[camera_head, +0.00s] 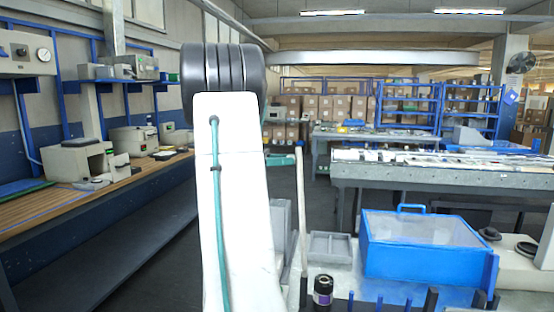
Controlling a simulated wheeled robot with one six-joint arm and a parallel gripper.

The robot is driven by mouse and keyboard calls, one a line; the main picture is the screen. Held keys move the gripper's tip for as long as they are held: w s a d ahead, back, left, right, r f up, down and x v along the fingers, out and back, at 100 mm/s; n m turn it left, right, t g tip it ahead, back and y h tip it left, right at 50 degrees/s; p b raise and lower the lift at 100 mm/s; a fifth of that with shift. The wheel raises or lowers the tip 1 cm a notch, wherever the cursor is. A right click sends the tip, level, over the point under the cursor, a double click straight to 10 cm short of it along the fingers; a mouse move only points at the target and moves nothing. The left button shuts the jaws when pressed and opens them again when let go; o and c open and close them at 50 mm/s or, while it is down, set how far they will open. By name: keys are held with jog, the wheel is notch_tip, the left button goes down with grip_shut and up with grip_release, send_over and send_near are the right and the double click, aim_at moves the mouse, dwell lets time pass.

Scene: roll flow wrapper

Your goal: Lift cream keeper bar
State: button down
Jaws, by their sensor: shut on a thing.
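The cream keeper bar (301,215) is a long thin bar standing nearly upright just right of my white arm. Its lower end is down by the grey trays. My gripper (296,156) shows only in part, as a small teal piece coming out from behind my arm. It is shut on the cream keeper bar near the bar's top end. The rest of my gripper and wrist is hidden behind my arm.
A blue clear-topped box (425,245) stands right of the bar. A grey tray (329,247) and a dark cylinder (323,290) are near the bar's foot. A long workbench (90,205) runs along the left. A grey table (430,180) stands behind.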

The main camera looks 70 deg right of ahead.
jog(key=shift+w+f, duration=0.2)
jog(key=shift+f, duration=0.1)
jog(key=c, duration=1.2)
grip_release()
jog(key=shift+o, duration=0.2)
jog(key=shift+r, duration=0.1)
